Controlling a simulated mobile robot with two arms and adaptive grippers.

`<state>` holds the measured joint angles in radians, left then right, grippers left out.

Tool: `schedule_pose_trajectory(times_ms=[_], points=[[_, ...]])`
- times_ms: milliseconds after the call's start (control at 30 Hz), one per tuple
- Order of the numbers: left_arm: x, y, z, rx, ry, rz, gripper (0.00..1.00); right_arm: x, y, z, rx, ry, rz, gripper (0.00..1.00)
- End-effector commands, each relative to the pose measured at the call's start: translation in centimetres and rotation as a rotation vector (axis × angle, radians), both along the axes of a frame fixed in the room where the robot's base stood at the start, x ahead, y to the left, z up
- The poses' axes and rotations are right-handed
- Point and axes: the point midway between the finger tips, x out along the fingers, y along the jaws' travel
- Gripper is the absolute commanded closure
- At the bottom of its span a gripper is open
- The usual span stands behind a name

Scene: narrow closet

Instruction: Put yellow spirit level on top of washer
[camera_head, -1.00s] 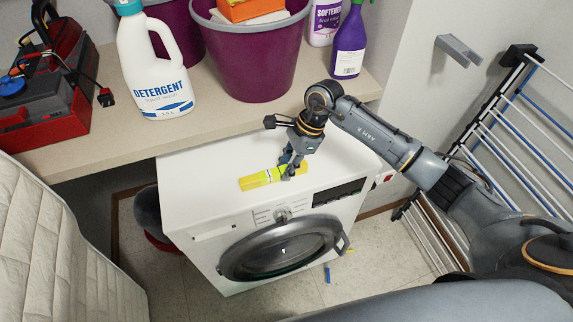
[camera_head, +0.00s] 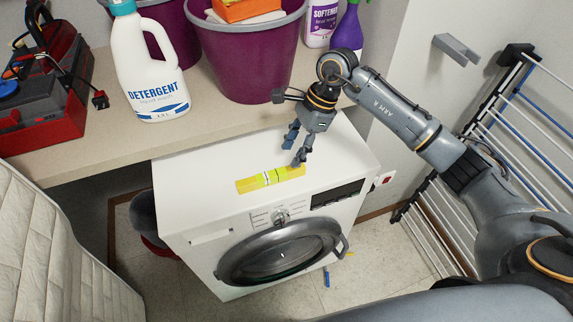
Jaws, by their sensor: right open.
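The yellow spirit level (camera_head: 262,180) lies flat on the white top of the washer (camera_head: 205,178), near its front edge. My right gripper (camera_head: 294,148) is open above the washer top, just up and right of the level's right end. Its lower finger shows close to that end; I cannot tell whether it touches. Nothing is between the fingers. My left gripper is not in view.
A shelf (camera_head: 120,128) behind the washer holds a detergent bottle (camera_head: 148,65), purple buckets (camera_head: 248,60) and a red toolbox (camera_head: 40,110). A drying rack (camera_head: 520,130) stands at the right. A mattress (camera_head: 55,240) is at the left.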

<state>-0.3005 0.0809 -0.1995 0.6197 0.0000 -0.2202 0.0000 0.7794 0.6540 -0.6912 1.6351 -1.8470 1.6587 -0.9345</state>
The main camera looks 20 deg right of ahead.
Motion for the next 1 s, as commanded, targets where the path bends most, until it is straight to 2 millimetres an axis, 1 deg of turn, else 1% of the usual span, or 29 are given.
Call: schedule_pose_trajectory(times_ms=[33, 100, 200, 300, 467, 833, 867, 933, 967, 1000], points=[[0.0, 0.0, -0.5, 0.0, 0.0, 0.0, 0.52, 0.2, -0.5, 0.9, -0.002, -0.005, -0.001, 0.55], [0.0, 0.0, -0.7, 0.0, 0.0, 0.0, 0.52, 0.1, -1.0, 2.1, -0.001, -0.004, 0.0, 0.55], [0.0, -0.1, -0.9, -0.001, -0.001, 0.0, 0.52, 0.2, -1.5, 3.4, -0.001, -0.002, -0.001, 0.55], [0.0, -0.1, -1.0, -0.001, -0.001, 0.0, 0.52, 0.1, -1.8, 4.3, -0.001, 0.0, 0.0, 0.55], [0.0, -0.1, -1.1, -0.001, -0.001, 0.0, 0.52, 0.1, -2.0, 4.8, 0.0, 0.001, 0.0, 0.55], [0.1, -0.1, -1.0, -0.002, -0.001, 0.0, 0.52, 0.1, -1.9, 4.7, 0.001, 0.001, 0.0, 0.55], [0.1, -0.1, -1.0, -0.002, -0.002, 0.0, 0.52, 0.1, -1.8, 4.7, 0.006, 0.001, 0.0, 0.55], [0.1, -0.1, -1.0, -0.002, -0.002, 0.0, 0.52, 0.0, -0.8, 4.5, 0.043, -0.001, -0.002, 0.55], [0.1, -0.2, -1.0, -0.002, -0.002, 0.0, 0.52, -0.2, 0.0, 4.5, 0.073, -0.001, -0.005, 0.55], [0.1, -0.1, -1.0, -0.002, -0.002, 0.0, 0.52, -0.4, 1.5, 4.4, 0.129, -0.002, -0.013, 0.55]])
